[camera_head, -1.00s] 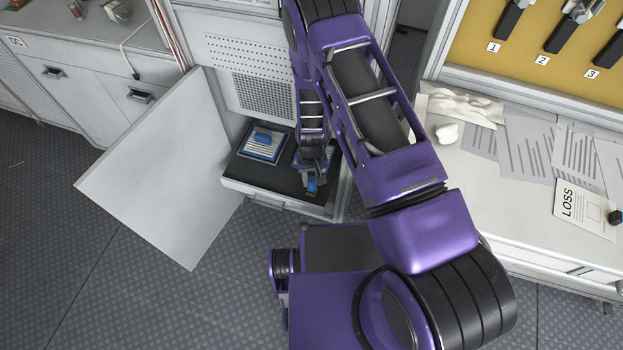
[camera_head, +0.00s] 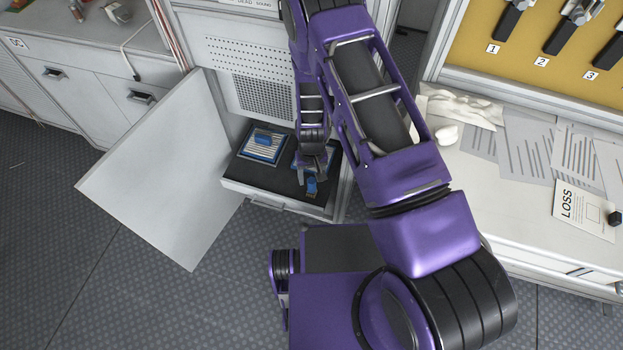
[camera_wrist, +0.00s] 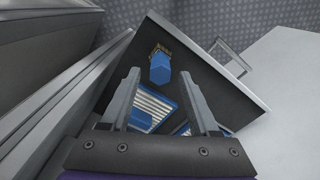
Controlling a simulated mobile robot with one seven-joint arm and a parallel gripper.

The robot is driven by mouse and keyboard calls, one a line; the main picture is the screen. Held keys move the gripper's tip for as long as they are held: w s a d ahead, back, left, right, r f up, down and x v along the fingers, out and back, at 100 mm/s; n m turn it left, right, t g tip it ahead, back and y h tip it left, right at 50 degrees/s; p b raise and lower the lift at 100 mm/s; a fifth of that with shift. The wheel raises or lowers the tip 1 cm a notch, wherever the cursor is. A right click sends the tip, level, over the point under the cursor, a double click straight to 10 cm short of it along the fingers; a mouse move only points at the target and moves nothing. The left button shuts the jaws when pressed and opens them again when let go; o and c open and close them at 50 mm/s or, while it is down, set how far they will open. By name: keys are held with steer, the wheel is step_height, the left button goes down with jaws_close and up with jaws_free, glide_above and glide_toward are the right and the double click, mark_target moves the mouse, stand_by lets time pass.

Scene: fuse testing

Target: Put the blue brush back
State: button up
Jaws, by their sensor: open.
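A second blue-framed tray (camera_head: 297,160) is mostly hidden by my gripper.
An open white door panel (camera_head: 155,170) stands left of the drawer. A perforated cabinet front (camera_head: 262,95) rises behind it. At right, a white counter (camera_head: 480,180) holds papers and a LOSS card (camera_head: 577,207). A yellow tool board (camera_head: 545,50) is above.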

step_height(320, 180, up, 10)
steer(key=shift+p, duration=0.4)
stand_by(0.3)
